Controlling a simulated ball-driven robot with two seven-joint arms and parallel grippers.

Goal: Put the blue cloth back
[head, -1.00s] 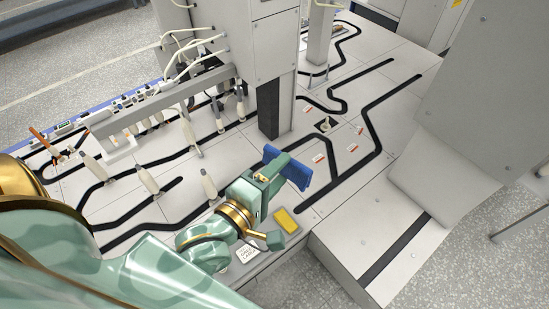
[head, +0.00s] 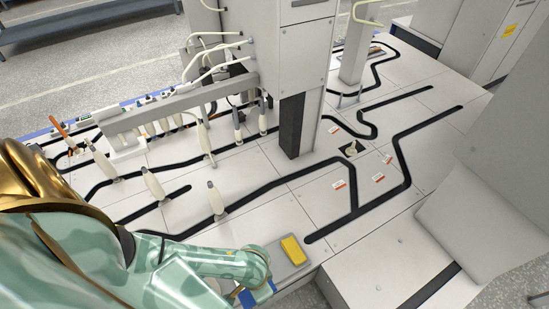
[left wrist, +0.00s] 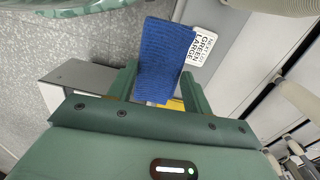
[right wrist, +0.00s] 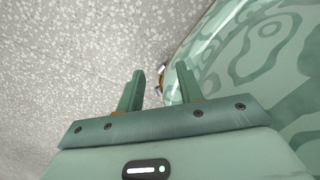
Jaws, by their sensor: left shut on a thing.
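The blue cloth (left wrist: 165,58) is held between the two fingers of my left gripper (left wrist: 162,88), which is shut on it. In the head view, part of the blue cloth (head: 260,294) shows at the bottom edge, below my left gripper (head: 246,280). The gripper is near the front edge of the machine bed, just left of a grey plate (head: 302,264) with a yellow block or pad (head: 293,249) on it. My right gripper (right wrist: 160,90) is open and empty over speckled floor, and it is out of the head view.
A white printed card (left wrist: 203,48) lies beside the cloth in the left wrist view. Several upright bobbins, one of them (head: 215,198), stand left of a tall grey column (head: 300,70). The panel right of the plate is clear.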

